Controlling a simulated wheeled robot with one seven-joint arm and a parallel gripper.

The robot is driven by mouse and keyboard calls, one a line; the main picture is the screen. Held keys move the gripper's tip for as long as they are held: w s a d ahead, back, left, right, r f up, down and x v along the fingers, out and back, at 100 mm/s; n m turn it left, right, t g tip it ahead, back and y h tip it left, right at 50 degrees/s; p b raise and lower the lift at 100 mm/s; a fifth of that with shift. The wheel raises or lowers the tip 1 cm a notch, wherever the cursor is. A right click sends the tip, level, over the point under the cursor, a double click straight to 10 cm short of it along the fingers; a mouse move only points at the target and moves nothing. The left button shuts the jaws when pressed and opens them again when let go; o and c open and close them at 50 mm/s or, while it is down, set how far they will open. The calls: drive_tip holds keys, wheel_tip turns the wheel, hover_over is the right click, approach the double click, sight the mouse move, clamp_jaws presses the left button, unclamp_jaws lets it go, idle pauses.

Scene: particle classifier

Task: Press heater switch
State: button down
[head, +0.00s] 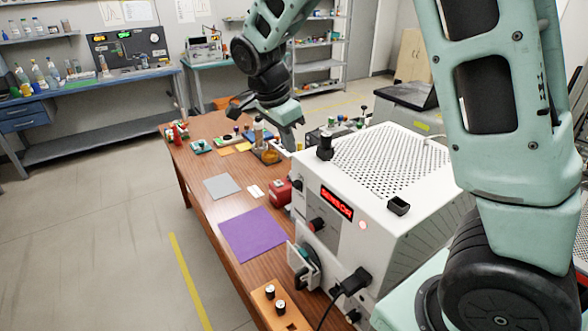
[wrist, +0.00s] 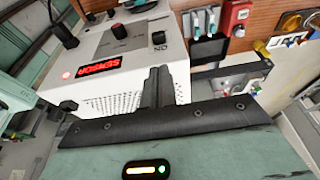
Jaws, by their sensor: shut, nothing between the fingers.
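A white machine (head: 385,165) with a perforated top and a red lit display (head: 337,203) stands on the wooden table. I cannot tell for sure which control is the heater switch. My gripper (head: 292,122) is behind the machine in the head view, above the table's far part. In the wrist view my gripper's fingers (wrist: 156,82) are together and empty, overlapping the machine's edge.
A purple mat (head: 252,233) and a grey mat (head: 222,187) lie on the table (head: 205,214). A black plug (head: 355,281) with a cable sticks out of the machine's front.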

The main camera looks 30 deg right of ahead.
sight(294, 184)
drive_tip(key=p+x, duration=0.1)
drive_tip(key=x, duration=0.2)
drive_tip(key=p+x, duration=0.1)
drive_tip(key=x, duration=0.2)
drive_tip(key=a+p+x, duration=0.1)
drive_tip(key=x, duration=0.2)
drive_tip(key=shift+f, duration=0.3)
wheel_tip(294, 184, down, 3)
drive_tip(key=b, duration=0.3)
drive_tip(key=shift+a, duration=0.1)
drive_tip(key=shift+r, duration=0.1)
